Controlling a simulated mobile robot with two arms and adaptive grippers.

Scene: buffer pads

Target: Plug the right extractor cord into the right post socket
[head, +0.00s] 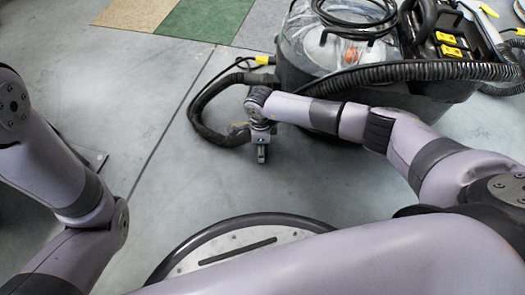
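A dark extractor machine (300,75) with a clear dome stands at the top centre-right. A thin black cord with a yellow plug (262,60) lies by its left side, near the thick hose. Another yellow plug (487,10) shows at the top right; I cannot tell which cord is the right one. My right gripper (261,154) points down over the floor in front of the machine, apart from the yellow plugs. It looks narrow and edge-on, with nothing visible in it. My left arm shows at the left, but its gripper is out of view. No post socket is visible.
A thick black hose (205,125) loops on the floor left of the machine, close to my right gripper. A ribbed hose (420,71) crosses the machine's front. Green (203,18) and tan carpet squares lie at the top. The grey floor (110,85) at centre-left is clear.

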